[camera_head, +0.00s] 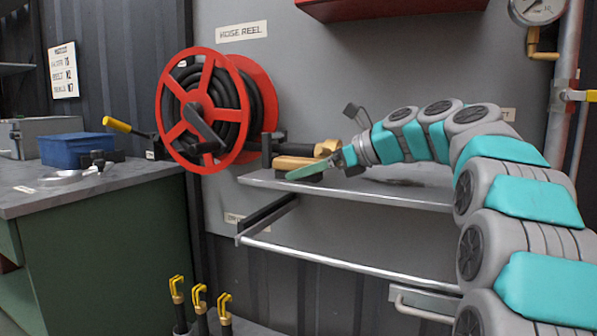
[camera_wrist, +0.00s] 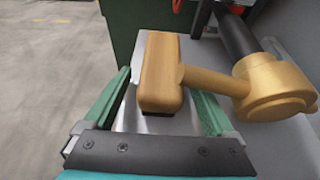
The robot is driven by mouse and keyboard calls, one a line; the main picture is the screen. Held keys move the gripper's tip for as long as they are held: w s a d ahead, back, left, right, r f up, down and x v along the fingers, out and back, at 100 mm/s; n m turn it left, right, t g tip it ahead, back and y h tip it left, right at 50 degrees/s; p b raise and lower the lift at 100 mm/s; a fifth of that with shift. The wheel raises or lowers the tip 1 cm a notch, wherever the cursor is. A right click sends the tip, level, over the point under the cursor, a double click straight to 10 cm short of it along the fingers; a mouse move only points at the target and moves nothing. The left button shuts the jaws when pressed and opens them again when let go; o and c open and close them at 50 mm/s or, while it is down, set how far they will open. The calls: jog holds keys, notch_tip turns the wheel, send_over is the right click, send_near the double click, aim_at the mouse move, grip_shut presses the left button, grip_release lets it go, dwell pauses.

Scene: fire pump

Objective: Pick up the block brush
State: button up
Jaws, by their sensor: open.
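The block brush (camera_head: 294,162), a tan wooden block with a dark underside, sits on the grey metal shelf (camera_head: 370,192) near its left end. In the wrist view the brush (camera_wrist: 158,72) lies lengthwise between the two green fingers of my gripper (camera_wrist: 160,88). The jaws are open, with one finger on each side of its near part and a visible gap on the left. The right finger is close to the block; I cannot tell whether it touches. In the head view my gripper (camera_head: 308,172) is at the brush, and a finger partly hides it.
A brass fitting (camera_wrist: 268,88) on a black tube lies right beside the brush; its stem reaches the block in the wrist view. The red hose reel (camera_head: 205,110) is behind to the left. A workbench (camera_head: 60,192) stands at left. A rail (camera_head: 340,262) runs below the shelf.

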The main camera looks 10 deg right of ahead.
jog(key=shift+w+a, duration=0.1)
jog(key=shift+a, duration=0.05)
grip_shut()
dwell(0.6)
